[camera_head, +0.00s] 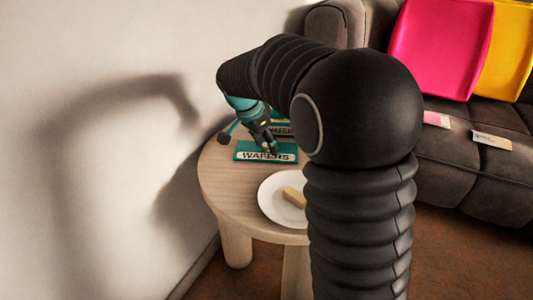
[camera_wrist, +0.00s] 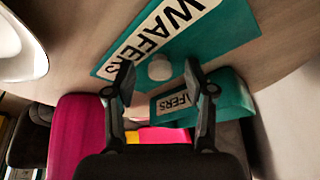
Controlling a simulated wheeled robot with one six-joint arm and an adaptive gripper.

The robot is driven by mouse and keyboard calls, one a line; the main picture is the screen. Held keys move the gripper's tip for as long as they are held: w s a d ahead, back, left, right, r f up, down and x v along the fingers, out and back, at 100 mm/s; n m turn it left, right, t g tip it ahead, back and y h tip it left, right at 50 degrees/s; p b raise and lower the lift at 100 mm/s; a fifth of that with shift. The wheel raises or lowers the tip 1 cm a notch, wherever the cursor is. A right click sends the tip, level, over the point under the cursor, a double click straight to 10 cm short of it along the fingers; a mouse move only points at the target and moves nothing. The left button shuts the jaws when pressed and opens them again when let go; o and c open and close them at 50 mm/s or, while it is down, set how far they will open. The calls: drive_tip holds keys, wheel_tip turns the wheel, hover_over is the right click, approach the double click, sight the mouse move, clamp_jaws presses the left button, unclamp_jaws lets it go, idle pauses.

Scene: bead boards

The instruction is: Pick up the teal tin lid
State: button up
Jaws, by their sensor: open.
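The teal tin lid (camera_wrist: 213,41) appears as the larger teal piece in the wrist view, with a white WAFERS label and a round pale knob (camera_wrist: 159,67). It also shows on the round table in the head view (camera_head: 242,152). My gripper (camera_wrist: 159,79) is open, and the knob shows between its two fingertips. Whether the fingers reach down beside the knob, I cannot tell. A second teal WAFERS piece (camera_wrist: 232,98), seemingly the tin, is beyond the lid. In the head view my gripper (camera_head: 272,149) partly covers both pieces.
A white plate (camera_head: 270,208) with a pale wafer bar (camera_head: 294,197) is nearer me on the wooden table (camera_head: 222,185). A wall (camera_head: 100,60) stands close on the left. A dark sofa (camera_head: 450,160) with pink (camera_head: 440,45) and yellow (camera_head: 510,55) cushions is behind at right.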

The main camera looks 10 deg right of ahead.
clamp_jaws()
drive_tip(key=shift+r, duration=0.1)
